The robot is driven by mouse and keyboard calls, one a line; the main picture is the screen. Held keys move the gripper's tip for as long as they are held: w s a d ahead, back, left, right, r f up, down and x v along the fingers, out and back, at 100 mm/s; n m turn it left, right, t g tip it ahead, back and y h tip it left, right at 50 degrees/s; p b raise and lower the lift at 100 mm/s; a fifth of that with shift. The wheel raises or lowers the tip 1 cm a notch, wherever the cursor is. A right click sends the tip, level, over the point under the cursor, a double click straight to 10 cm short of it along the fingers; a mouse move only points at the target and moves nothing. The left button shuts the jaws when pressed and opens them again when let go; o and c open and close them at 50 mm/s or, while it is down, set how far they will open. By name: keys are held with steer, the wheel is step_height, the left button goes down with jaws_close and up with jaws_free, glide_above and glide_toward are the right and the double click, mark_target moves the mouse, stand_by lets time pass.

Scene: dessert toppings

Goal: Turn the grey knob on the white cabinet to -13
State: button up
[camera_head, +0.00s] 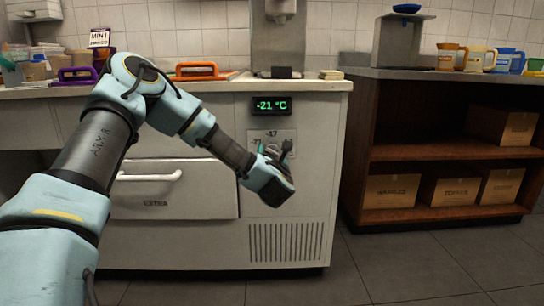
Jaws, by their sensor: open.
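The white cabinet (315,185) stands across the middle, under the counter. Its display (271,105) reads -21 °C in green. A grey dial plate (257,136) below the display carries small marks, of which -17 and -21 can be made out. The grey knob is hidden or cannot be told apart behind my gripper. My gripper (274,152) is at the dial plate, its fingers pointing up and toward the cabinet front. It is open. Whether the fingers are around the knob or touching it cannot be seen.
A drawer (170,203) with a white handle is left of the dial, behind my arm. A vent grille (285,242) is below. A dark wooden shelf (440,151) with cardboard boxes stands at the right. The floor (440,262) in front is clear.

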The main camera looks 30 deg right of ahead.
steer(key=shift+c, duration=0.4)
steer(key=c, duration=1.3)
steer(key=shift+m, duration=0.3)
steer(key=m+p, duration=0.1)
steer(key=m, duration=0.3)
steer(key=shift+r+m, duration=0.1)
steer(key=shift+m, duration=0.3)
steer(key=m+p, duration=0.1)
steer(key=m, duration=1.1)
steer(key=shift+m+p, duration=0.3)
steer(key=shift+p, duration=0.05)
steer(key=m, duration=0.6)
steer(key=shift+p, duration=0.35)
